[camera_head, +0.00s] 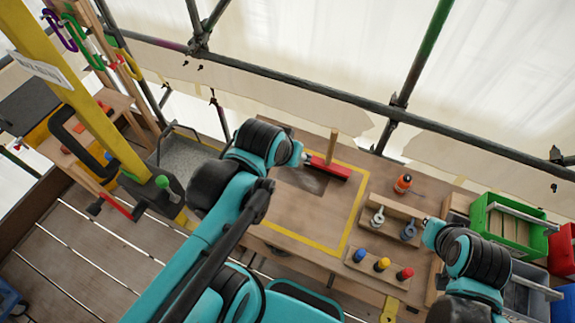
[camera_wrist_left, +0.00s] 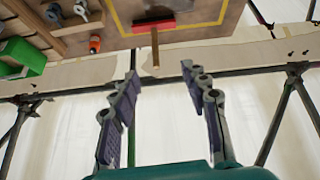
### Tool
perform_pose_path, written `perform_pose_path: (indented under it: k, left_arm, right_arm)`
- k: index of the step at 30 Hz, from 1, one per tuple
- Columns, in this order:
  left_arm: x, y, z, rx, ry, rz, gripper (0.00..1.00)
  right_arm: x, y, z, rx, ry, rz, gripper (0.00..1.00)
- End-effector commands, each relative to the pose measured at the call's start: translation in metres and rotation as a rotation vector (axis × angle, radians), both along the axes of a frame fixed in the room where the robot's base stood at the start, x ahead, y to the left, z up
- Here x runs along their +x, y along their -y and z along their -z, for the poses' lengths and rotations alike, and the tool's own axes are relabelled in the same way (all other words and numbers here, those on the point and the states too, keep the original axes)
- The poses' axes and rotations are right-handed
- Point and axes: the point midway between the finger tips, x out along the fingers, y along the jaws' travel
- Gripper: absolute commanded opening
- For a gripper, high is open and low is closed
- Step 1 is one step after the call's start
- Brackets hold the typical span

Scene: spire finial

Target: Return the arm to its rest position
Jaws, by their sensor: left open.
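My left arm reaches over the table from the left in the head view, and its gripper (camera_head: 300,154) is mostly hidden behind its own wrist. In the left wrist view the two dark fingers of this gripper (camera_wrist_left: 160,72) are spread apart with nothing between them. A red block with a wooden handle (camera_head: 329,168) lies beyond the left gripper at the table's back edge; it also shows in the left wrist view (camera_wrist_left: 153,26), apart from the fingers. My right gripper (camera_head: 428,222) is at the right by the table, and its fingers are too hidden to read.
The wooden table (camera_head: 290,215) has a yellow taped outline. An orange bottle (camera_head: 403,184), a block with two grey eyebolts (camera_head: 392,219) and a rack with coloured knobs (camera_head: 381,265) stand right. A green crate (camera_head: 508,225) is far right. Scaffold poles (camera_head: 270,75) run behind; a yellow post (camera_head: 90,110) stands left.

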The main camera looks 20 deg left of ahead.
Motion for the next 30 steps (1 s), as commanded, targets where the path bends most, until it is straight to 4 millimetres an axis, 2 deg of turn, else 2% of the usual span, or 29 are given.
perform_pose_path:
  k: [1,6,16,20,23,26,30]
  left_arm:
    - [-0.011,-0.001,0.007,0.015,0.017,0.021,0.46]
    - [-0.027,-0.002,0.019,0.047,0.051,0.066,0.46]
    - [-0.027,-0.002,0.020,0.051,0.055,0.071,0.46]
    - [-0.027,-0.002,0.030,0.051,0.054,0.071,0.46]
    - [-0.027,-0.002,0.049,0.051,0.054,0.071,0.46]
    - [-0.027,-0.002,0.077,0.051,0.054,0.071,0.46]
    - [-0.027,-0.002,0.127,0.051,0.054,0.071,0.46]
  right_arm:
    - [0.000,0.000,0.000,0.000,0.000,0.000,0.00]
    - [0.000,0.000,0.000,0.000,0.000,0.000,0.00]
    - [0.000,0.000,0.000,0.000,0.000,0.000,0.00]
    - [0.000,0.000,0.010,0.000,0.000,0.000,0.00]
    - [0.000,0.000,0.029,0.000,0.000,0.000,0.00]
    - [0.000,0.000,0.058,0.000,0.000,0.000,0.00]
    - [0.000,0.000,0.108,0.000,0.000,0.000,0.00]
